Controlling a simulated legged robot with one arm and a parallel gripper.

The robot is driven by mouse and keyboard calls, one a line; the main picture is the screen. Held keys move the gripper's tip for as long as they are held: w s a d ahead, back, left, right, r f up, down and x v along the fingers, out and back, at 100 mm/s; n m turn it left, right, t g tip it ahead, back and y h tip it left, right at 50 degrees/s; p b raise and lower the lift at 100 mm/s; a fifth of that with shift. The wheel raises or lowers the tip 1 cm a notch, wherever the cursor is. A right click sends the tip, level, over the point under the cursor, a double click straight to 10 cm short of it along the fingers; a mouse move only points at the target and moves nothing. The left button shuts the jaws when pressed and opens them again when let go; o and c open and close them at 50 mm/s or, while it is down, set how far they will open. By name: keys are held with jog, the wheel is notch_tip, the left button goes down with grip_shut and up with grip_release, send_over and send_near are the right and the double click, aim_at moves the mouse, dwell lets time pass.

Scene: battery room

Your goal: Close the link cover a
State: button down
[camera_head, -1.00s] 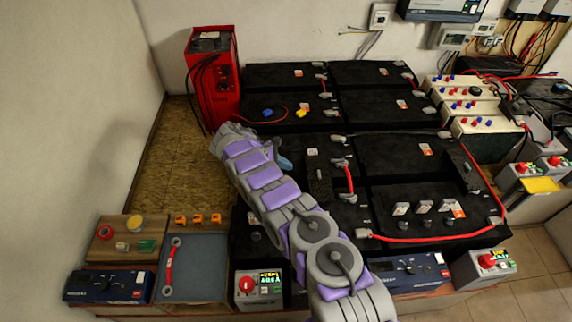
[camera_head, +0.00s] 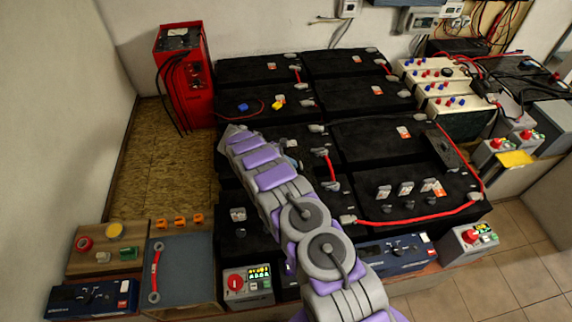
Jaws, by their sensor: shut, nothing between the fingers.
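My arm reaches from the bottom right up to the left across the batteries. Its tip, my gripper (camera_head: 231,132), is shut and empty, above the left side of the middle battery row. A short red link (camera_head: 331,168) runs between terminals right of the arm. A dark part, perhaps link cover a (camera_head: 303,173), lies just left of that link, partly hidden by my arm; its angle is hard to tell. Another dark cover-like piece (camera_head: 442,150) stands tilted on the batteries at the right. No label tells which cover is a.
A red charger cabinet (camera_head: 184,75) stands at the back left. A grey mat (camera_head: 182,268) with a red cable and a wooden board (camera_head: 80,262) with buttons lie at the front left. A long red cable (camera_head: 420,222) crosses the front batteries.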

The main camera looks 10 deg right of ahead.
jog(key=d+p, duration=0.2)
jog(key=d, duration=0.9)
jog(key=shift+r, duration=0.15)
jog(key=p+v, duration=0.2)
jog(key=v, duration=1.5)
jog(key=shift+a, duration=0.25)
